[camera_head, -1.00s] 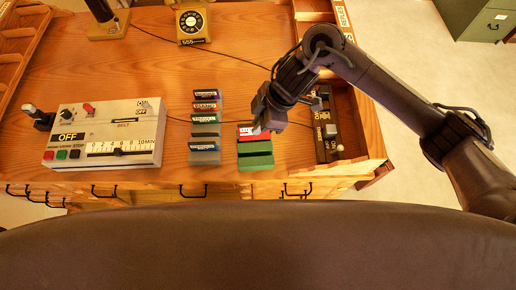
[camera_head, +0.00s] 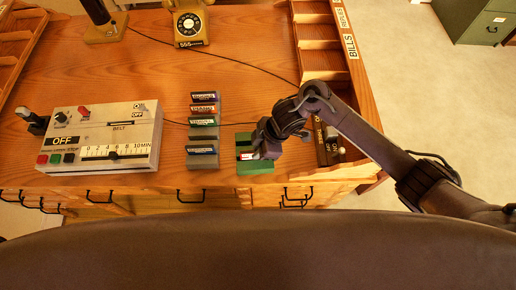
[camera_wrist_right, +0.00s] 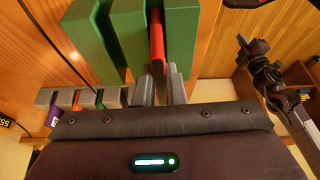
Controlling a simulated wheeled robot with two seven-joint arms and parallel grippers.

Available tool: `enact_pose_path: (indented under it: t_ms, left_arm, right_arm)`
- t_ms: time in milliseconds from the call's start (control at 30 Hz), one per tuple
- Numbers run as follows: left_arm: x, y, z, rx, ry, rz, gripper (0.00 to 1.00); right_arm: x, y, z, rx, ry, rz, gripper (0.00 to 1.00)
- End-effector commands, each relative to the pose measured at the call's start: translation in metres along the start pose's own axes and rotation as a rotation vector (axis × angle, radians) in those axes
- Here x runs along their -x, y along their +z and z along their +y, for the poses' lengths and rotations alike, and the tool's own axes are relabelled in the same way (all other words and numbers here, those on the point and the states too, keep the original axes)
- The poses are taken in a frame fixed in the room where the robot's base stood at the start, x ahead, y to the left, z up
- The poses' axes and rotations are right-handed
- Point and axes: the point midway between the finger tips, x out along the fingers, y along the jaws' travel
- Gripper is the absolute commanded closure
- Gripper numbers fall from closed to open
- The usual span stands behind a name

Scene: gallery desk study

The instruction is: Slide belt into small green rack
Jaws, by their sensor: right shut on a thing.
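The small green rack (camera_head: 256,168) stands near the desk's front edge, right of the grey rack. My right gripper (camera_head: 262,152) is over it, shut on the belt (camera_head: 245,155), whose labelled edge shows beside the fingers. In the wrist view the belt (camera_wrist_right: 157,35) is a thin red slab between the fingertips (camera_wrist_right: 159,88). It lines up with a gap between two walls of the green rack (camera_wrist_right: 127,35) and appears to be between them; how deep it sits is hidden. My left gripper is not in view.
The grey rack (camera_head: 203,164) holds several belts, with a bare stretch between them. A control box (camera_head: 100,138) stands at the left, a telephone (camera_head: 190,25) at the back. A dark switch panel (camera_head: 328,150) is close right of my gripper.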

Motion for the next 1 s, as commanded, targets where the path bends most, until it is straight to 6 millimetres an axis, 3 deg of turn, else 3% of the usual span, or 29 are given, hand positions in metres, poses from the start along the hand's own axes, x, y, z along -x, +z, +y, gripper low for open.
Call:
enact_pose_path:
  t_ms: [233,267,400,767,1000]
  left_arm:
    - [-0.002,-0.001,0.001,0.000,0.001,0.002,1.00]
    - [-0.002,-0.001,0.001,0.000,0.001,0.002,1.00]
    - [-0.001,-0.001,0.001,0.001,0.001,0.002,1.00]
    - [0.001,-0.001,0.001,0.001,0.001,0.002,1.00]
    - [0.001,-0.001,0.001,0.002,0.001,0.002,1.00]
  right_arm:
    - [-0.003,0.001,0.000,0.000,0.000,0.000,1.00]
    - [-0.002,0.001,0.000,0.000,0.000,0.000,0.87]
    - [-0.002,0.001,0.000,0.000,0.000,0.000,0.69]
    - [0.003,-0.001,0.001,0.000,0.001,0.000,0.68]
    - [0.043,0.000,0.002,0.002,0.005,0.001,0.68]
